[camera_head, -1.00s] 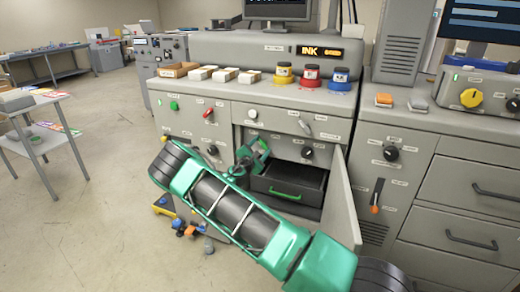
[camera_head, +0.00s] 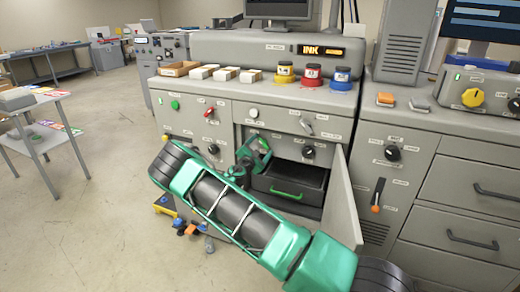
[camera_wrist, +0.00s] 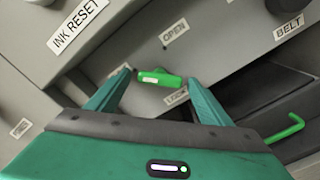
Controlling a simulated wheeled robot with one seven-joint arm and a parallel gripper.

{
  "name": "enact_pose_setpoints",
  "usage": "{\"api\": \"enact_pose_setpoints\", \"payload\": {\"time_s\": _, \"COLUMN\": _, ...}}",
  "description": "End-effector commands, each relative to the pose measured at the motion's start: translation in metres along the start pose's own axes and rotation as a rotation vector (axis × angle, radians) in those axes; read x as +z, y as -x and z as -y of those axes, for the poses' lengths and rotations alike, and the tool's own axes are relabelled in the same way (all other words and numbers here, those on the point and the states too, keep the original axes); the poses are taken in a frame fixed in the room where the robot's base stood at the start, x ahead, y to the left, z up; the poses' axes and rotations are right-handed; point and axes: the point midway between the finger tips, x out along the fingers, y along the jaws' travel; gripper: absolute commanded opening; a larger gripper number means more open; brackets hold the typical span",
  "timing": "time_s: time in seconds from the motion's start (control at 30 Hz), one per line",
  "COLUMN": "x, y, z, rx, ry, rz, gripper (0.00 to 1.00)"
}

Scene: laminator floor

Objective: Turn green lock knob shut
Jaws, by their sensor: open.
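The green lock knob (camera_wrist: 160,79) shows in the wrist view as a small bar with a pale label, lying nearly crosswise on the grey panel. The OPEN label (camera_wrist: 175,32) is above it, and the LOCK label (camera_wrist: 177,97) is just below it. My gripper (camera_wrist: 159,73) is open, with one fingertip on each side of the knob. Gaps show on both sides; I cannot tell how deep the fingers reach. In the head view my gripper (camera_head: 253,154) is in front of the machine, above the drawer, and the knob cannot be made out clearly.
A dark drawer (camera_head: 290,180) with a green handle (camera_head: 286,194) is below my gripper. An open grey door (camera_head: 341,205) stands out to its right. The INK RESET label (camera_wrist: 78,25) and a dark BELT knob (camera_wrist: 283,5) are nearby. Ink jars (camera_head: 312,77) stand on top.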

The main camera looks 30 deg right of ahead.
Motion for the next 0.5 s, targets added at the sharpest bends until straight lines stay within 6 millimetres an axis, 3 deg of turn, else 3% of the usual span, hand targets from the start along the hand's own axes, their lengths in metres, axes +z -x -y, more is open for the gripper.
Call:
{"api": "enact_pose_setpoints", "payload": {"time_s": 0.17, "x": -0.001, "y": 0.018, "z": -0.001, "rx": 0.0, "ry": 0.0, "rz": -0.002, "gripper": 0.73}}
{"api": "enact_pose_setpoints", "payload": {"time_s": 0.5, "x": -0.003, "y": 0.081, "z": -0.001, "rx": 0.0, "ry": 0.001, "rz": -0.005, "gripper": 0.73}}
